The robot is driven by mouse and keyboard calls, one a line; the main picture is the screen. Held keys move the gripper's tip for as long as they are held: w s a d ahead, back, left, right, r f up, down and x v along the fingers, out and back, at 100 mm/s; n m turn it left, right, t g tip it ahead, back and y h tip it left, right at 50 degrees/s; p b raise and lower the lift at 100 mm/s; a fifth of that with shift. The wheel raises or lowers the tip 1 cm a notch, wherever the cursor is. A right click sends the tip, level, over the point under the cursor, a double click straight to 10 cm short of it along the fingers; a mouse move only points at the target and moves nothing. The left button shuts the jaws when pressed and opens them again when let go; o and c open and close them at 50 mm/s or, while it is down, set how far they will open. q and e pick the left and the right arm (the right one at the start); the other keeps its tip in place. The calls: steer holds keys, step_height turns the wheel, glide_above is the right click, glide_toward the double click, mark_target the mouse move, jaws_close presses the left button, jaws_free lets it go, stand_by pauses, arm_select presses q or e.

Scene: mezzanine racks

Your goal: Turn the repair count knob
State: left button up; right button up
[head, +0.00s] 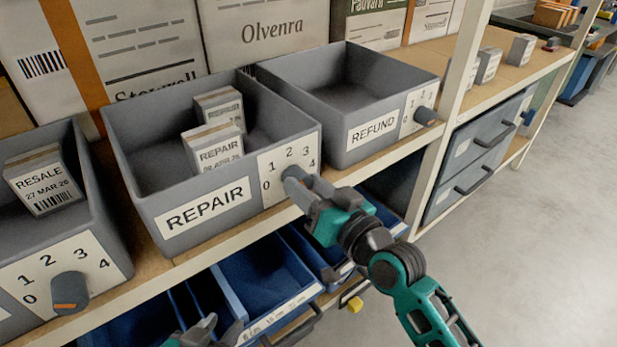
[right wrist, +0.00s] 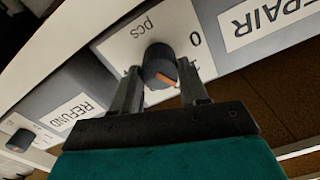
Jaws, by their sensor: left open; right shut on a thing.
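The grey REPAIR bin (head: 165,195) stands on the shelf with two labelled boxes (head: 215,148) (head: 220,108) in it. Its white dial plate (head: 268,180) carries 0 to 4, and the dark repair count knob (head: 291,174) sticks out from it. My right gripper (head: 301,190) is shut on this knob. In the right wrist view the fingers stand on either side of the knob (right wrist: 158,62), whose orange mark points to the lower right; the finger partly hides the numbers, so its setting is unclear. My left gripper (head: 222,328) is open and empty at the bottom edge, below the shelf.
A RESALE bin (head: 95,235) with its own knob (head: 70,292) stands left. An empty REFUND bin (head: 345,155) with a knob (head: 425,115) stands right. Blue bins (head: 262,280) sit below. A rack post (head: 452,105) rises at right; open floor (head: 540,190) lies beyond.

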steer(key=shift+r+m+p, duration=0.1)
steer(key=shift+m+p, duration=0.6)
steer(key=shift+m, duration=0.5)
steer(key=shift+m+p, duration=0.45)
steer(key=shift+m, duration=0.75)
steer(key=o, duration=1.1)
steer(key=shift+c, duration=0.2)
steer(key=shift+d, duration=0.1)
steer(key=v, duration=1.2)
steer(key=shift+s+d+p, duration=0.2)
steer(key=shift+s+p, duration=0.1)
steer(key=shift+s, duration=0.05)
